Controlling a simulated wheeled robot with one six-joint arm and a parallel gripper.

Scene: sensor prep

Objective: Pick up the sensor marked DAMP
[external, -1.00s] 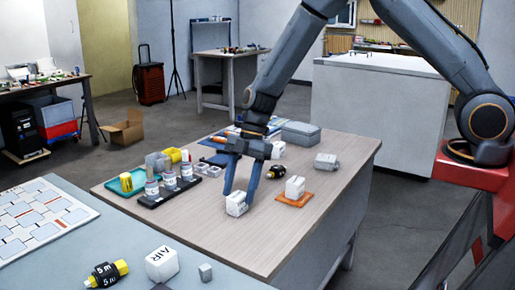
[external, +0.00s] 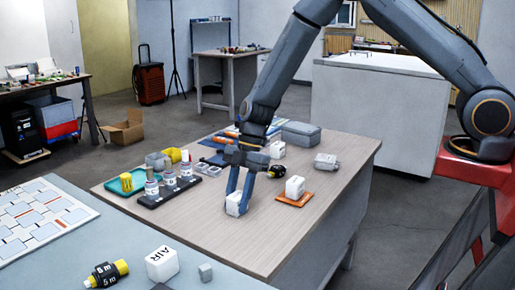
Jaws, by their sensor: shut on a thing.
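My gripper (external: 240,199) is shut on a white block-shaped sensor (external: 233,207) at the front middle of the wooden table. The fingers point down and cover part of the sensor. Any marking on it is too small to read, and I cannot tell whether it is clear of the table. Another white sensor (external: 295,187) stands on an orange mat (external: 288,202) to the right. Two more pale sensors, one at the back (external: 277,150) and one at the right (external: 326,161), are on the same table. A sensor marked AIR (external: 161,264) stands on the near grey table.
A dark rack with bottles (external: 152,203) and a green tray (external: 121,186) stand left of my gripper. A black and yellow part (external: 276,171) lies close on the right. A grey case (external: 302,133) is at the back. The table's front right is clear.

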